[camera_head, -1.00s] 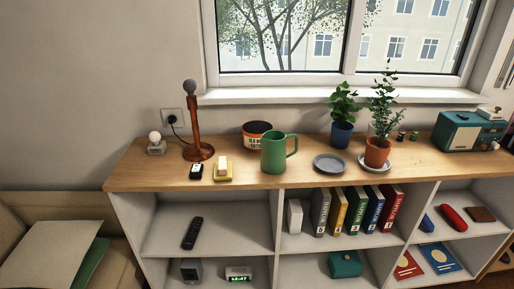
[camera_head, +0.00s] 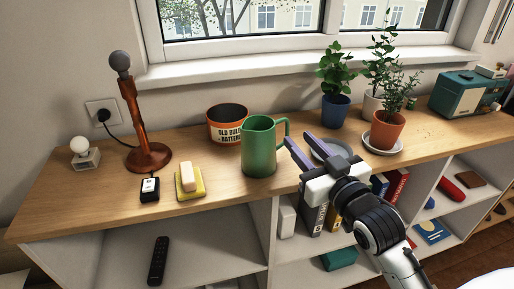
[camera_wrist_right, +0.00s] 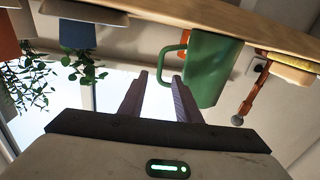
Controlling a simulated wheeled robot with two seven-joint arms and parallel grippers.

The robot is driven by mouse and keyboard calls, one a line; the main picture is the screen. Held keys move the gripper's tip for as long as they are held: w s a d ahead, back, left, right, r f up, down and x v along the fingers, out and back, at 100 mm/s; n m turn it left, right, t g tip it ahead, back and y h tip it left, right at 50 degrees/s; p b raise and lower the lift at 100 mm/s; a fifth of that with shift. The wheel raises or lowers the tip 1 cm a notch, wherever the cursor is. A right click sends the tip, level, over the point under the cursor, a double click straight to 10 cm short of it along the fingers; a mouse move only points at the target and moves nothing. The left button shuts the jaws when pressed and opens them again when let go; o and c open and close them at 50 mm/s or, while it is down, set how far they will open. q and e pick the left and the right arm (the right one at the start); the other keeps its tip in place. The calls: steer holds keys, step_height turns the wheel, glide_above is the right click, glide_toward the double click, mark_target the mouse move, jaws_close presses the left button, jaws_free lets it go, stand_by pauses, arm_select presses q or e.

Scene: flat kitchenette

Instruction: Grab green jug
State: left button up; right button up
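The green jug (camera_head: 259,148) stands upright on the wooden top of the shelf unit, its handle toward the right. My right gripper (camera_head: 298,148) is open and empty, just to the right of the jug, its fingers pointing toward the handle side. In the right wrist view, which looks upside down, the jug (camera_wrist_right: 210,70) is just beyond the fingers (camera_wrist_right: 158,88), with its handle in front of the gap between them. I see no contact with the jug. My left gripper is not in view.
An orange-and-black tin (camera_head: 227,128) stands behind the jug to the left. A sponge with soap (camera_head: 188,182) and a brown lamp stand (camera_head: 135,120) are further left. Potted plants (camera_head: 336,108) stand to the right.

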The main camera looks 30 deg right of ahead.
mark_target(288, 126)
steer(key=shift+w+d, duration=0.15)
steer(key=shift+w, duration=1)
steer(key=w, duration=0.5)
steer(key=shift+d+r, duration=0.15)
steer(key=shift+d, duration=0.2)
jaws_close()
steer(key=shift+r, duration=0.1)
